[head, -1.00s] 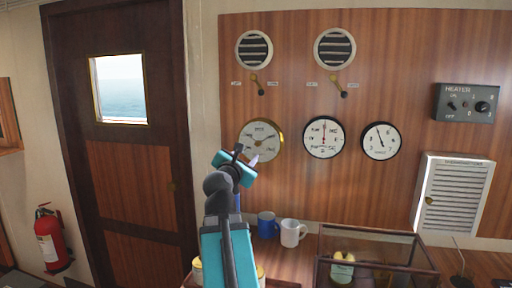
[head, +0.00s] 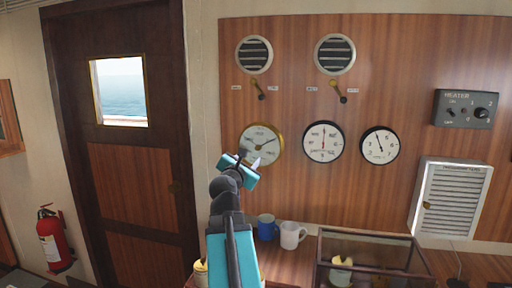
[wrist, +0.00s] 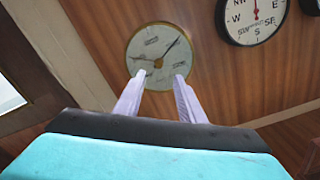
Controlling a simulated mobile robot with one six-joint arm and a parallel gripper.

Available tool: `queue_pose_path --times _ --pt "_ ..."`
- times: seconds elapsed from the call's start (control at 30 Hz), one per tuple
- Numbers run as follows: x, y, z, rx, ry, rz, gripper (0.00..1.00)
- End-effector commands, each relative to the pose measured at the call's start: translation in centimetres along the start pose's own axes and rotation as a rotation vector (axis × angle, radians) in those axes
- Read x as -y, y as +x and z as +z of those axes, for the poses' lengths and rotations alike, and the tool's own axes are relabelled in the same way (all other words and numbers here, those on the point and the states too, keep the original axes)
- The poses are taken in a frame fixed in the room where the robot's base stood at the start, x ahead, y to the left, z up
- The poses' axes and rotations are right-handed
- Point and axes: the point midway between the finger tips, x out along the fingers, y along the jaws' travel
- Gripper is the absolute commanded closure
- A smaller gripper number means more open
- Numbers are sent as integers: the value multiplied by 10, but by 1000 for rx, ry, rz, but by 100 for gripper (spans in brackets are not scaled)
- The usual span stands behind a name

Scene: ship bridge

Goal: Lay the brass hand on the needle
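The brass-rimmed dial (head: 261,144) hangs on the wood panel, left of two black-rimmed dials. In the wrist view its cream face (wrist: 150,42) shows a dark needle (wrist: 173,45) pointing to the upper right. A second, paler hand (wrist: 146,59) seems to point left; I cannot tell for certain which is the brass hand. My gripper (head: 246,162) is in front of the dial's lower edge. In the wrist view its two pale fingers (wrist: 160,76) are apart and empty, with tips overlapping the lower part of the dial. Contact with the dial cannot be told.
A compass-lettered dial (head: 323,142) and another dial (head: 379,145) hang to the right. Below are a blue mug (head: 266,228), a white mug (head: 291,235) and a glass case (head: 372,245). Two small levers (head: 258,88) (head: 338,91) sit above. A door (head: 140,190) is left.

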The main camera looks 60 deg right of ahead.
Motion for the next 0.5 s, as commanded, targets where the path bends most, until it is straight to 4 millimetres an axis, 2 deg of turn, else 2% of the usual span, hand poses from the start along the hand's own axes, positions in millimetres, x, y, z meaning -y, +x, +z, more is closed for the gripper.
queue_pose_path --times 0.03,0.5 --pt "-1 9 1 0 0 -1 64" --pt "-1 59 0 -1 0 -1 64"
